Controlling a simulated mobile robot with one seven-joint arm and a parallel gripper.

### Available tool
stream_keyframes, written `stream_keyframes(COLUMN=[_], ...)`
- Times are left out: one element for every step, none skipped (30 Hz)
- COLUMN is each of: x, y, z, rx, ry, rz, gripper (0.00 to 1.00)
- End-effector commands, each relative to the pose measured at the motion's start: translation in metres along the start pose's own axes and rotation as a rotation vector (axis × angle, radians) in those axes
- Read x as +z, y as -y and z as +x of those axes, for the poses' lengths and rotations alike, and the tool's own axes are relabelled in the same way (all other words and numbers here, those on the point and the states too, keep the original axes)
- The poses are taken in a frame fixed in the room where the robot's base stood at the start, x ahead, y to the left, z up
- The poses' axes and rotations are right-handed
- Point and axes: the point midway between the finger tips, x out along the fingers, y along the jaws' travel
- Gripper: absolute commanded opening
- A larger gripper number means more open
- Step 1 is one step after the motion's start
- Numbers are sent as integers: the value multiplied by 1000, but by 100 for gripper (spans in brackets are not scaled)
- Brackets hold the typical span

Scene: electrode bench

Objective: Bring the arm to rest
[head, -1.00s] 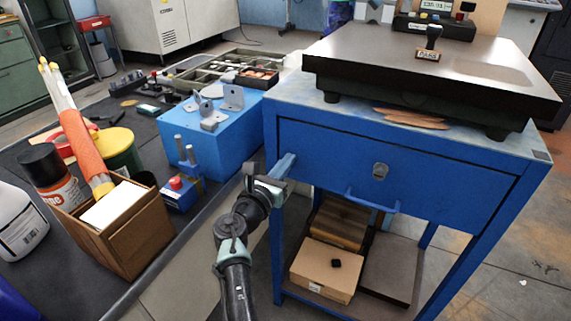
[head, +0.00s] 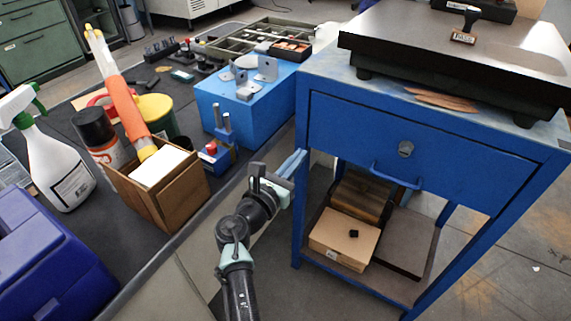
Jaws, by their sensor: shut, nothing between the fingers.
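My gripper (head: 293,163) is in the head view, at the end of my dark arm, which reaches up from the bottom edge. Its blue fingers are shut and hold nothing. It hangs in front of the gap between the bench and the left side of the blue drawer table (head: 350,130). The fingertips are close to the table's left front leg. I cannot tell whether they touch it.
The drawer is closed, with a handle (head: 397,178) on its front. A cardboard box (head: 343,240) lies on the lower shelf.

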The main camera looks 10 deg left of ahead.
Motion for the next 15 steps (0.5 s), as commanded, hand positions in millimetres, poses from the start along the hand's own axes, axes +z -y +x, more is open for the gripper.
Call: stream_keyframes(x=[1, 2, 1, 1, 0, 1, 1, 0, 0, 0, 0, 0, 0, 0, 2], y=[-1, -1, -1, -1, -1, -2, -2, -2, -1, -1, -1, -1, -1, -1, -1], z=[-11, -16, -22, -26, -30, -34, -36, -38, -41, -42, -43, -43, -44, -44, -43], rx=[3, 4, 3, 3, 3, 4, 4, 4, 3, 3, 3, 2, 2, 2, 1], ry=[-2, -1, -1, 0, -1, 0, 0, 0, -1, 0, 0, 1, 1, 1, 1], rz=[-1, -1, -1, -1, -2, -1, -1, -1, -1, -1, -1, -1, -1, -1, 16], gripper=[0, 0, 0, 0, 0, 0, 0, 0, 0, 0, 0, 0, 0, 0, 0])
